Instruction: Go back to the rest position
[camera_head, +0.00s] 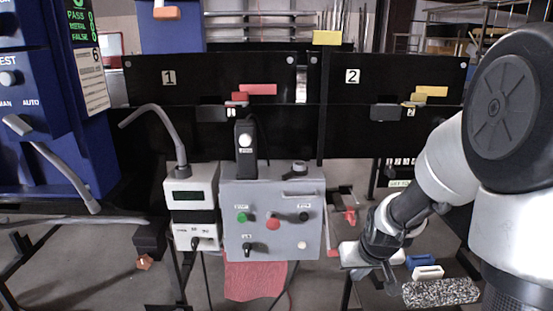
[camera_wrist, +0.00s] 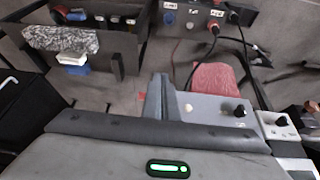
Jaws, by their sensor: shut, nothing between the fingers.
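My gripper (camera_head: 388,284) hangs low at the right in the head view, to the right of the grey control box (camera_head: 272,260). Its fingers point down and look shut and empty. In the wrist view the fingers of my gripper (camera_wrist: 160,97) stand together at the middle, with nothing held between them. The control box (camera_wrist: 213,107) shows just right of the fingers there, with a gap I cannot judge. The box has a green, a red and black knobs or buttons on its face in the head view.
A white meter box (camera_head: 190,196) stands left of the control box. A red cloth (camera_head: 255,281) hangs below it. Black panels marked 1 (camera_head: 215,82) and 2 (camera_head: 400,75) stand behind. A blue detector cabinet (camera_head: 50,100) is at left. A speckled block (camera_head: 440,291) lies near my gripper.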

